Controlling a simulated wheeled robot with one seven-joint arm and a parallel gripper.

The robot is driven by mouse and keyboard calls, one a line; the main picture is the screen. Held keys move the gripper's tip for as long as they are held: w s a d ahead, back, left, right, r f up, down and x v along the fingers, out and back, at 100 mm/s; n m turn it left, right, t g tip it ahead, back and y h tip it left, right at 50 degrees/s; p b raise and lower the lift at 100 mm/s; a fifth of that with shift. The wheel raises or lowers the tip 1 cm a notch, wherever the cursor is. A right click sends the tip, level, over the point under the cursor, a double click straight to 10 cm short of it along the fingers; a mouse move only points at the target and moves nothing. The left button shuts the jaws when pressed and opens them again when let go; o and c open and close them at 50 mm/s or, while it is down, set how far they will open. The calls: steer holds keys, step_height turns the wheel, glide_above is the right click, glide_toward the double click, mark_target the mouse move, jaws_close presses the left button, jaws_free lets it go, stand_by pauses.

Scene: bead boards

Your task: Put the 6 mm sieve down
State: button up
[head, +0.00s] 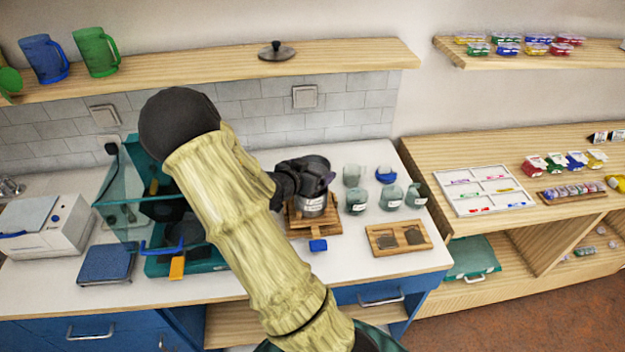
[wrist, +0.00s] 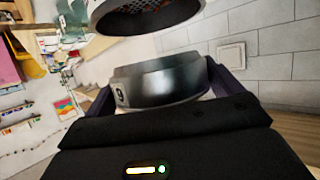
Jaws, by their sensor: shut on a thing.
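My gripper (head: 312,182) is over the wooden stand (head: 300,226) on the white worktop. It is shut on a grey metal sieve (head: 316,165). A second round metal piece with mesh (wrist: 145,14) shows at the top edge of the wrist view, apart from the held ring. In the head view a labelled metal sieve (head: 312,206) stands on the stand just under my gripper. Whether the two touch is hidden.
Several grey-green labelled jars (head: 391,197) stand right of the stand. A teal cabinet (head: 118,195) stands left, behind my arm.

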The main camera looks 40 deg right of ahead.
steer(key=shift+w+a, duration=0.1)
steer(key=shift+f, duration=0.25)
steer(key=shift+f+p, duration=0.3)
steer(key=shift+f, duration=1.35)
steer(key=shift+f, duration=0.15)
steer(key=o, duration=0.7)
steer(key=b+v, duration=0.2)
steer(key=v, duration=1.5)
steer(key=shift+a+r, duration=0.15)
steer(key=shift+r, duration=0.05)
